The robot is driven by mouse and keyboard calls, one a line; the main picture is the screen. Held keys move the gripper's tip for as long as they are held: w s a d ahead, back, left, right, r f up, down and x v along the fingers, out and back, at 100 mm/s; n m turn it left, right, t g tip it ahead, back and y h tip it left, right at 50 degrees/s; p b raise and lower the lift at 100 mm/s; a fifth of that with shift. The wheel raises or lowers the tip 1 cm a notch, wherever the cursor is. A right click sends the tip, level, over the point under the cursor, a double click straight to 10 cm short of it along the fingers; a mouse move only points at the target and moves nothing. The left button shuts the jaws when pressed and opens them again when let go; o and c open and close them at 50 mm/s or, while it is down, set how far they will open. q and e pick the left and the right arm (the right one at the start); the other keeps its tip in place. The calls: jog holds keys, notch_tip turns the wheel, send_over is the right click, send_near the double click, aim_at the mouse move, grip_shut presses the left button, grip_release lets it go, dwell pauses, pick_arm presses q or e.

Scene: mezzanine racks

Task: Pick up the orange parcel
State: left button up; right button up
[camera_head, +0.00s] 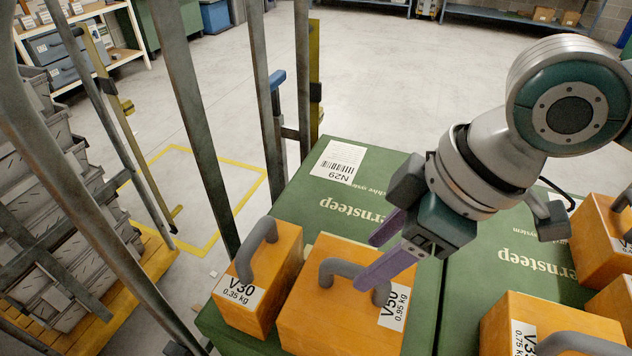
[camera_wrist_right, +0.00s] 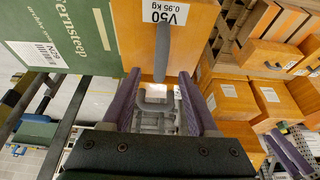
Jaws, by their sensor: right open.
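Several orange parcels with grey handles are in view. The V50, 0.95 kg parcel (camera_head: 335,315) sits on a green box, its grey handle (camera_head: 338,267) on top. My right gripper (camera_head: 369,262), with purple fingers, is open above this parcel, close to its handle. In the right wrist view the V50 parcel (camera_wrist_right: 190,55) lies ahead and its handle (camera_wrist_right: 162,52) appears between the open fingertips (camera_wrist_right: 160,76). I cannot tell whether the fingers touch the handle. The smaller V30, 0.35 kg parcel (camera_head: 283,250) stands just left of V50. My left gripper is not in view.
Green boxes (camera_head: 300,203) carry the parcels. Another orange parcel (camera_head: 500,325), marked 0.75 kg, and more parcels (camera_head: 598,240) stand to the right. Grey metal posts (camera_head: 190,90) rise on the left, beside a stack of grey crates (camera_head: 50,250). The floor behind is open.

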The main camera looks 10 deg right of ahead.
aim_at(357, 268)
jog(key=x, duration=0.5)
jog(key=shift+a+f, duration=0.1)
jog(key=shift+f, duration=0.2)
grip_shut()
jog(key=shift+w+r, duration=0.1)
dwell(1.1)
